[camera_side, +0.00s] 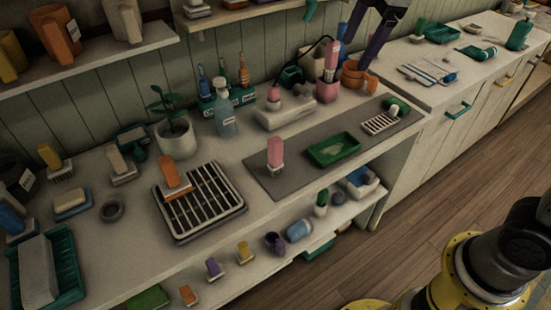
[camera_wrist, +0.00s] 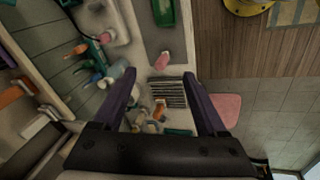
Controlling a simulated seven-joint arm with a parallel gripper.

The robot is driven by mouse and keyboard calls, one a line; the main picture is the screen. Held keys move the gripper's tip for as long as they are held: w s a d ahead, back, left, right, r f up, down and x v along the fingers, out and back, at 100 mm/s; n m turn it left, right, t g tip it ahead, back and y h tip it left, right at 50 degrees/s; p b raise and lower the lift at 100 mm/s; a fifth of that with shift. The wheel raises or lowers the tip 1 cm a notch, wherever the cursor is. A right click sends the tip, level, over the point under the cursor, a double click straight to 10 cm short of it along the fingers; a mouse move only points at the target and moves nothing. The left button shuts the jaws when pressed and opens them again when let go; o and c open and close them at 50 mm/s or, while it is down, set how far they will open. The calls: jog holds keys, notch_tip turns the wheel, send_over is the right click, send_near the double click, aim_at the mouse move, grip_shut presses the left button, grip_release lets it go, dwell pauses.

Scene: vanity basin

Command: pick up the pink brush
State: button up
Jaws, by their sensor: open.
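The pink brush (camera_side: 275,152), a pink block with pale bristles beneath, stands upright on the grey mat (camera_side: 252,172), left of a green tray (camera_side: 334,149). In the wrist view the pink brush (camera_wrist: 162,60) shows just beyond the fingertips, in line with the gap between them. My gripper (camera_side: 357,52) has purple fingers and hangs above the worktop at the top of the side view. In the wrist view my gripper (camera_wrist: 159,74) is open and empty, apart from the brush.
A black-slatted rack (camera_side: 200,202) bearing an orange brush (camera_side: 174,176) stands left of the mat. A spray bottle (camera_side: 225,113), a plant (camera_side: 175,130) and a white holder (camera_side: 283,114) with a pink item stand behind. A small white rack (camera_side: 380,124) lies at right.

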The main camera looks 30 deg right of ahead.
jog(key=w+a+f+n+g, duration=0.1)
jog(key=w+a+f+n, duration=0.1)
jog(key=w+a+f, duration=0.3)
jog(key=n+g, duration=0.2)
send_over(276, 153)
jog(key=w+d, duration=0.1)
jog(key=w, duration=0.1)
jog(key=shift+h, duration=0.3)
notch_tip(276, 153, down, 12)
jog(key=shift+d, duration=0.1)
notch_tip(276, 153, down, 7)
jog(key=shift+r, duration=0.1)
jog(key=shift+s+f, duration=0.2)
jog(key=shift+f, duration=3.1)
jog(key=shift+c, duration=0.3)
grip_shut()
